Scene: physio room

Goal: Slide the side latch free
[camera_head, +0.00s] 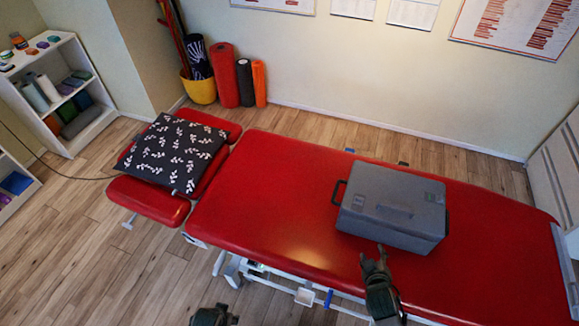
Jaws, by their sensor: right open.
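A grey closed case (392,205) lies on the red treatment table (290,190), right of the middle. It has a dark handle on its left end, another dark part on its right end, and a raised handle-like shape on its top. I cannot make out a side latch at this size. My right gripper (375,256) is open and empty, just in front of the near side of the case; I cannot tell whether it touches. My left gripper (213,314) shows only in part at the bottom edge, over the floor and away from the table; its fingers are unclear.
A dark leaf-patterned pillow (172,152) lies on the table's head section. A white shelf (62,100) stands at the left. A yellow bucket (199,90) and rolled mats (224,75) stand by the back wall. The red table top left of the case is clear.

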